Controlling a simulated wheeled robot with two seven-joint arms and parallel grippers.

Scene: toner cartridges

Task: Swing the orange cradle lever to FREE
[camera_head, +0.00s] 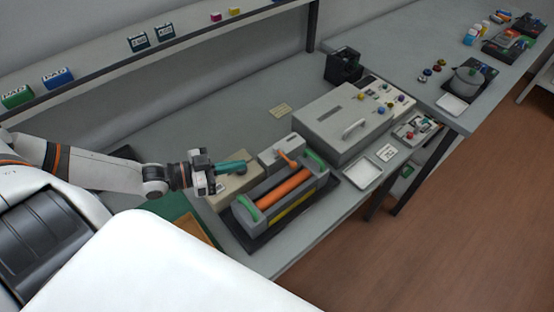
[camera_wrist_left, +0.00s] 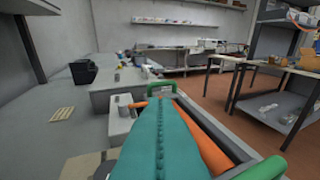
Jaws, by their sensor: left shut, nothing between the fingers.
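The orange lever (camera_head: 288,157) sits on a small grey block (camera_head: 273,162) at the back edge of the cradle (camera_head: 287,203). In the left wrist view the orange lever (camera_wrist_left: 138,105) shows just left of my fingertips. Any FREE marking is too small to read. The cradle holds an orange roller (camera_head: 284,189) between two green handles (camera_head: 248,208). My left gripper (camera_head: 243,165) has long teal fingers, shut and empty, pointing toward the lever from the left with a gap between. The teal fingers (camera_wrist_left: 158,110) hide part of the cradle in the wrist view. My right gripper is out of view.
A beige box (camera_head: 238,188) stands under my left fingers, beside the cradle. A large grey machine (camera_head: 345,120) with a handle and colored knobs stands behind to the right. A black holder (camera_head: 343,66) is farther back. The bench behind the gripper is mostly clear.

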